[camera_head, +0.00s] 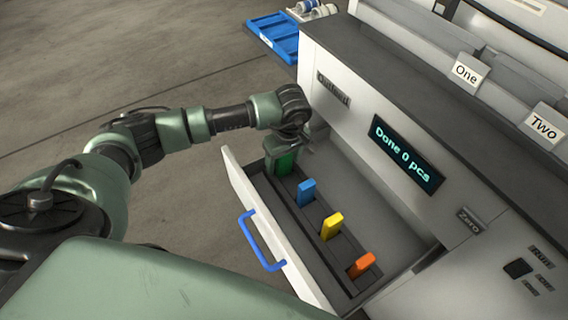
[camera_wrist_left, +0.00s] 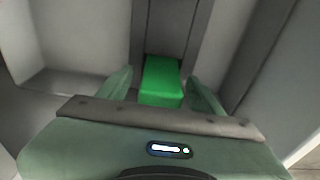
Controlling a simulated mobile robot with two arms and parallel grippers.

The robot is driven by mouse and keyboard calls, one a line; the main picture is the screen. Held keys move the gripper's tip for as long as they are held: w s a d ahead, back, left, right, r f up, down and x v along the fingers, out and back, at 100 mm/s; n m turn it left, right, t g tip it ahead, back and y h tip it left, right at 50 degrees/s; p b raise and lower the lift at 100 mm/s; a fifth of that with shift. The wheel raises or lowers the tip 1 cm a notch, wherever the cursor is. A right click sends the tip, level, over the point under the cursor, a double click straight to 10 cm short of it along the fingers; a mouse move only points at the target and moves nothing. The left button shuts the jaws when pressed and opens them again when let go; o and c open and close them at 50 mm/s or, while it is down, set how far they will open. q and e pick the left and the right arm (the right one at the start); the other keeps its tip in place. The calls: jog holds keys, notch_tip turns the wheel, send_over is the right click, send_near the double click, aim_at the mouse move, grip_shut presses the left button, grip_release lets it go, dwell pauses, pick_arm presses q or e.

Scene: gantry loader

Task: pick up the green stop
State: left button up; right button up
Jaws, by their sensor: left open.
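The green stop (camera_head: 286,163) stands in the far end of a dark rack inside the open drawer, partly hidden by my left gripper in the head view. My left gripper (camera_head: 284,148) is over it, pointing down. In the left wrist view the green stop (camera_wrist_left: 162,80) lies between the two fingers of my open left gripper (camera_wrist_left: 162,88), one finger on each side. I cannot tell whether the fingers touch it. My right gripper is not in view.
The rack also holds a blue stop (camera_head: 306,192), a yellow stop (camera_head: 331,226) and an orange stop (camera_head: 361,265). The drawer front (camera_head: 262,215) has a blue handle (camera_head: 258,243). The machine's panel (camera_head: 402,152) reads "Done 0 pcs". A blue tray (camera_head: 277,36) is at the back.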

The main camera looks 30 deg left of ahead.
pick_arm(q)
jog(key=shift+a+f, duration=0.1)
jog(key=shift+f, duration=0.45)
grip_shut()
jog(key=shift+r, duration=0.2)
